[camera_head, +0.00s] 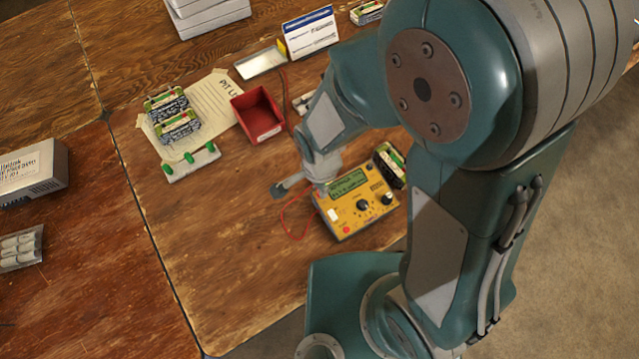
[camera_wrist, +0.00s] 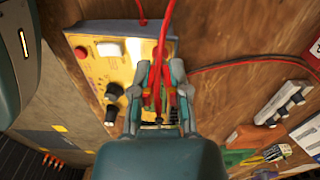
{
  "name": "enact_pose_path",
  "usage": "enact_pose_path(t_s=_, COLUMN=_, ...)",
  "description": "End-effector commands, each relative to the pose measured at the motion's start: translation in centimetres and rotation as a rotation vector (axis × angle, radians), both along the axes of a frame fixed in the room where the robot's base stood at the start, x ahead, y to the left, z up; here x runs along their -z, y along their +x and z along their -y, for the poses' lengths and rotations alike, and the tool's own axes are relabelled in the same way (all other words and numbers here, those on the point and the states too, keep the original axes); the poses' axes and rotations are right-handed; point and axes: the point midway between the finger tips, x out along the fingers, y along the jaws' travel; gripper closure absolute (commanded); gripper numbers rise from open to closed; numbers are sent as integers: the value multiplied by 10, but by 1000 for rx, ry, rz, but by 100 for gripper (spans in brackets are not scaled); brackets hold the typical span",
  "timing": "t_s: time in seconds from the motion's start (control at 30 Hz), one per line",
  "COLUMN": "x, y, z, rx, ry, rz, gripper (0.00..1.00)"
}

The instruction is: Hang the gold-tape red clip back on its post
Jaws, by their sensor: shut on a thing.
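My gripper (camera_wrist: 160,72) is shut on a red clip (camera_wrist: 160,90) in the wrist view. A red lead runs up from the clip. I cannot make out gold tape on it. The yellow charger (camera_wrist: 98,58) lies behind the gripper there. In the head view my gripper (camera_head: 282,188) is just left of the yellow charger (camera_head: 345,212), partly hidden by my arm; the clip is not clear there. A pale block with several green posts (camera_head: 192,164) stands on the table to the left. A white rack with short uprights (camera_wrist: 284,102) shows right in the wrist view.
A red bin (camera_head: 257,117) and two battery packs (camera_head: 172,118) on a paper sheet (camera_head: 213,97) lie beyond the charger. Another pack (camera_head: 390,165) is beside the charger. A red lead (camera_wrist: 230,66) crosses the table. Bare wood (camera_head: 220,240) lies front left.

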Motion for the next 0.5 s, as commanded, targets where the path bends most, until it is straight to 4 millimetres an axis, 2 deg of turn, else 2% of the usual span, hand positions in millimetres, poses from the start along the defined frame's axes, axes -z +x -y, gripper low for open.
enact_pose_path(t_s=0.3, x=0, y=0, z=0, rx=0, ry=0, rz=0, gripper=100)
enact_pose_path(t_s=0.33, x=0, y=0, z=0, rx=0, ry=0, rz=0, gripper=65)
enact_pose_path(t_s=0.4, x=0, y=0, z=0, rx=0, ry=0, rz=0, gripper=38)
enact_pose_path(t_s=0.5, x=0, y=0, z=0, rx=0, ry=0, rz=0, gripper=38)
